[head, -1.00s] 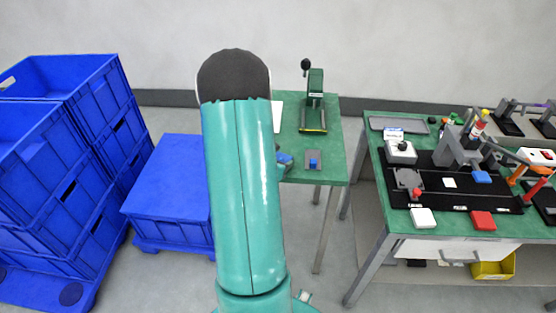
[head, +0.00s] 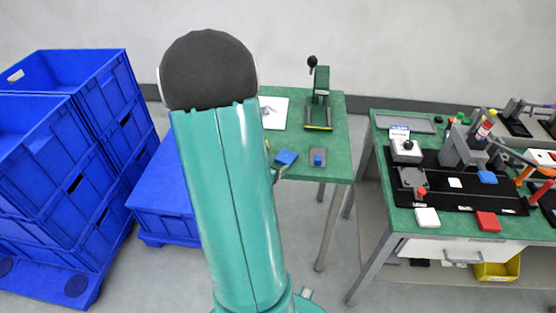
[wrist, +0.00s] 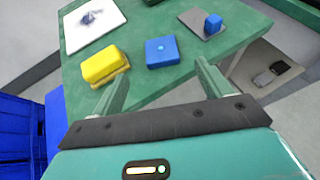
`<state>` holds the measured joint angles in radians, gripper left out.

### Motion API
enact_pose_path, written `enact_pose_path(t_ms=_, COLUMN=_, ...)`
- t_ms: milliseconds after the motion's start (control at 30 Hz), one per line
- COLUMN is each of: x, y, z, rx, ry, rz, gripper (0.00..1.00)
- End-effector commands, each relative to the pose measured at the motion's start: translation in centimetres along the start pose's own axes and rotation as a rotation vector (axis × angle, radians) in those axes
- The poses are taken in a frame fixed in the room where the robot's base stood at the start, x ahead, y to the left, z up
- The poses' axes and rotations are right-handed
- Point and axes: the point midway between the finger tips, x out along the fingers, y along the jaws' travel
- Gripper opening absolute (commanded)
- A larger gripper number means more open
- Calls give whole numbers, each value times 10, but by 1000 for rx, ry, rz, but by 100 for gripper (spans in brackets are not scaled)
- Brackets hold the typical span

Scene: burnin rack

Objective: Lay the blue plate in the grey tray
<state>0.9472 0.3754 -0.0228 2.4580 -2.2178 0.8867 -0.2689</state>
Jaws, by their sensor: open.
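A flat square blue plate (head: 286,158) with a small mark on top lies on the green table, near its front edge. In the wrist view the blue plate (wrist: 161,51) lies just beyond my gripper (wrist: 161,72), whose two fingers are apart with nothing between them. In the head view my arm hides most of the gripper. A shallow grey tray (head: 408,123) lies at the back left of the right-hand table and looks empty. Another small blue piece (head: 487,177) sits on the black board of that table.
Beside the plate are a yellow block (wrist: 103,65) and a grey pad (wrist: 196,26) with a blue cube (wrist: 213,24). A green press (head: 320,100) stands behind. A gap separates the green table from the right-hand table (head: 398,222). Blue crates (head: 65,170) stand left.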

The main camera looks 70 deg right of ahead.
Motion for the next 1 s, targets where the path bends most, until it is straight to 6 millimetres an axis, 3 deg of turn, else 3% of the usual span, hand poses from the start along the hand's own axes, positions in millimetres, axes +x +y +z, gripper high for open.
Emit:
enact_pose_path(t_ms=133, x=-16, y=0, z=0, rx=1, ry=-1, rz=1, gripper=77)
enact_pose_path(t_ms=567, x=-28, y=4, z=6, rx=37, ry=-5, rz=-4, gripper=77)
enact_pose_path(t_ms=667, x=-49, y=12, z=20, rx=146, ry=-15, rz=-18, gripper=77)
enact_pose_path(t_ms=767, x=-84, y=23, z=35, rx=327, ry=-6, rz=-37, gripper=77)
enact_pose_path(t_ms=1000, x=-191, y=43, z=40, rx=825, ry=162, rz=-80, gripper=77)
